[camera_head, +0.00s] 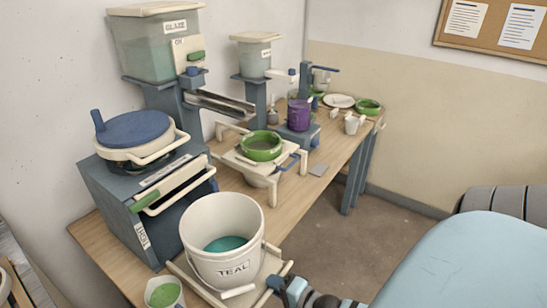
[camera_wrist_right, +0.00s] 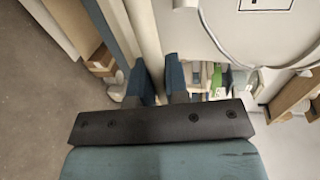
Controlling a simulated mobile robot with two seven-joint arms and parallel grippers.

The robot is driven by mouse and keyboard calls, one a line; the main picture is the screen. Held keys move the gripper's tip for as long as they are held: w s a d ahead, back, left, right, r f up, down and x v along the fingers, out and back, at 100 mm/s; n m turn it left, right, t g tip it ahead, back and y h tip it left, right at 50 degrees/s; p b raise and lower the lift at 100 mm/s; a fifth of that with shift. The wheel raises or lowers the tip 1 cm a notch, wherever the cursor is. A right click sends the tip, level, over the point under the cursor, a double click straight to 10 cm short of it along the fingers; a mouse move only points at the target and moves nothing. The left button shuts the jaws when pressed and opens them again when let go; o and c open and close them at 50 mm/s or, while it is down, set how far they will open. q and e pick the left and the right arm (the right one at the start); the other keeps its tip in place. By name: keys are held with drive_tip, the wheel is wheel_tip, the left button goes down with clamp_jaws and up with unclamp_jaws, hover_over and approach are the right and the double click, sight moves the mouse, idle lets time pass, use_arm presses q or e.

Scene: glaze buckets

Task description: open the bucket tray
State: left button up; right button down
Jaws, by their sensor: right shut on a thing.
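The bucket tray (camera_head: 270,262) is a cream tray at the front of the bench. A cream bucket (camera_head: 200,240) marked TEAL, with teal glaze inside, stands on it. My right gripper (camera_head: 281,275) is at the tray's right front side. In the right wrist view, its dark blue fingers (camera_wrist_right: 158,78) close around a pale bar (camera_wrist_right: 146,35), which looks like the tray's handle. The bucket's pale wall (camera_wrist_right: 215,45) is just beyond the fingers. How far the tray is pulled out cannot be told. My left gripper is not in view.
A blue-grey cabinet (camera_head: 115,195) with a blue-lidded pot stands behind the bucket. A cup of green glaze (camera_head: 163,292) is close at the bucket's left. A green bowl (camera_head: 261,146) sits on a cream stand farther back. Open floor (camera_head: 330,225) lies right of the bench.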

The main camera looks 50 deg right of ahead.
drive_tip(key=c, duration=1.1)
unclamp_jaws()
drive_tip(key=v, duration=1.3)
drive_tip(key=shift+s+r+b, duration=0.1)
drive_tip(key=shift+s+b, duration=0.3)
drive_tip(key=shift+s, duration=0.1)
